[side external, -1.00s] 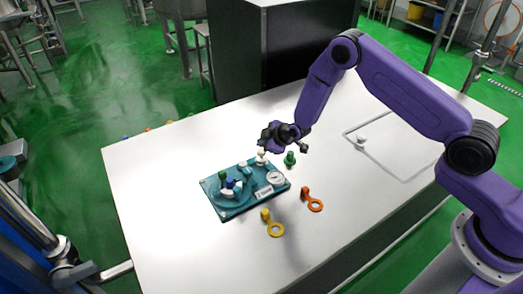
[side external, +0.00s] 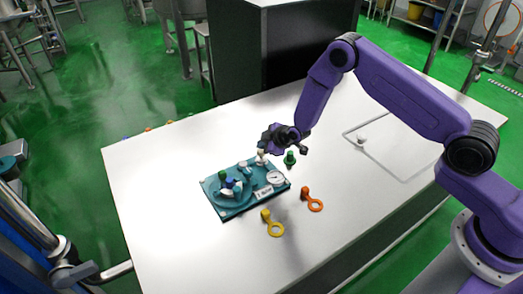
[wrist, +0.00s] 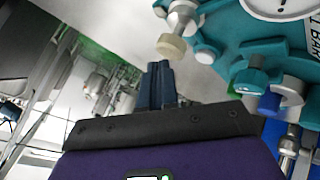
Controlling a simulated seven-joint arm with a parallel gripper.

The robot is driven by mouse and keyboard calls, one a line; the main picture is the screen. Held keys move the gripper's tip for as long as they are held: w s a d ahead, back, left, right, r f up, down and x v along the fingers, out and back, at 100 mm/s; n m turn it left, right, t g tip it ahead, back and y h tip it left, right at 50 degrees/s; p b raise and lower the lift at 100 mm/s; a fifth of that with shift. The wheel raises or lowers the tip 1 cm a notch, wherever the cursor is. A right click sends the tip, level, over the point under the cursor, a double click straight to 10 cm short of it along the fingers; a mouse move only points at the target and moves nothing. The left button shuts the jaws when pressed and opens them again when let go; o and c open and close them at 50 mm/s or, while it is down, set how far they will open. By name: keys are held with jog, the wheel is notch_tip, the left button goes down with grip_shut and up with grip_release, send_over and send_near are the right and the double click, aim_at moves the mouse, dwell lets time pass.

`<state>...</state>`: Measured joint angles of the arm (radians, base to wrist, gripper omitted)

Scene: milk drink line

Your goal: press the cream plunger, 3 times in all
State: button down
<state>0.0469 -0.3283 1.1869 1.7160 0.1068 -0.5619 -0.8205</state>
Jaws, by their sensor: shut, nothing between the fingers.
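The cream plunger (side external: 261,159) stands at the back edge of the teal board (side external: 236,209) in the side external view. In the wrist view its round cream cap (wrist: 171,46) is just beyond the fingertips, on a metal stem. My gripper (side external: 265,147) is just above the plunger in the side external view. In the wrist view my gripper (wrist: 161,68) is shut, its two dark fingers together and empty. A narrow gap seems to lie between the tips and the cap; I cannot tell whether they touch in depth.
The board carries a gauge (side external: 276,178) and green and blue knobs (side external: 222,175). A green-topped piece (side external: 290,158) stands close to the right of my gripper. Yellow (side external: 275,229) and orange (side external: 315,205) ring tags lie in front. The table's left part is clear.

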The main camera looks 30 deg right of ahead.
jog(key=shift+f, duration=1.1)
dwell(1.2)
dwell(0.4)
jog(key=shift+r, duration=1.5)
jog(key=shift+r, duration=0.1)
jog(key=shift+r, duration=2.4)
jog(key=shift+r, duration=1.9)
